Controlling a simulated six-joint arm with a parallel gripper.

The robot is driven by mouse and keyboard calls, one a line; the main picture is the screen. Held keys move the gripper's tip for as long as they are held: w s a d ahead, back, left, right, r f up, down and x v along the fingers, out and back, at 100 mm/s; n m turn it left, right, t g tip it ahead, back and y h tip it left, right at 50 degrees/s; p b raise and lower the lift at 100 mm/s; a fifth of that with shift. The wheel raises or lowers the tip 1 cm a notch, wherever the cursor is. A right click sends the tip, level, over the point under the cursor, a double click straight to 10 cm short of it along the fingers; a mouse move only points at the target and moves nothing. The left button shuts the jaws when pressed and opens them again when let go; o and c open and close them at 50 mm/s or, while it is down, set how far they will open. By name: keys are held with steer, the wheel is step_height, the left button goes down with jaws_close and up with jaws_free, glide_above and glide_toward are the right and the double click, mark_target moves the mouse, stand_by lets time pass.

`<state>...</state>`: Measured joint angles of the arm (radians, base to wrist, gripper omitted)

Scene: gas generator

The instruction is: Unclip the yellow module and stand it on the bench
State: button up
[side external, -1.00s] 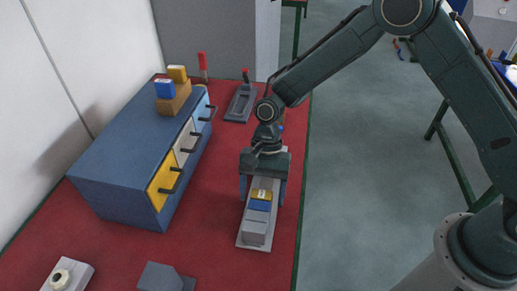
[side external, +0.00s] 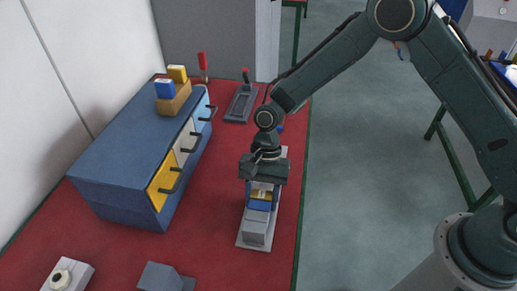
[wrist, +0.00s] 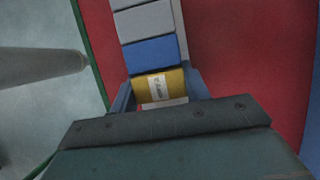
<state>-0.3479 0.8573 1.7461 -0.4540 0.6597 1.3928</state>
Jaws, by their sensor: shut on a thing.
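The yellow module (side external: 262,193) has a white label and sits in the row on the grey rail base (side external: 252,241), beside a blue module (side external: 259,205). My gripper (side external: 262,197) comes down over the row from above, with its blue fingers on either side of the yellow module. In the wrist view the yellow module (wrist: 158,84) lies between the fingers, and the gripper is shut on it. The blue module (wrist: 152,54) is next to it there. The gripper body hides the far end of the row. I cannot tell whether the module is still clipped.
A blue cabinet (side external: 115,177) with yellow, white and light blue drawers stands to the left. A wooden block (side external: 174,98) on it carries a blue and a yellow module. A red-handled lever unit (side external: 241,103) is behind. Red bench (side external: 215,220) lies bare between cabinet and rail.

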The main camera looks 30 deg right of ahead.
steer(key=shift+r, duration=0.8)
stand_by(2.3)
steer(key=o, duration=1.2)
steer(key=shift+c, duration=0.2)
steer(key=o, duration=0.4)
steer(key=shift+f, duration=0.1)
steer(key=shift+r, duration=3.45)
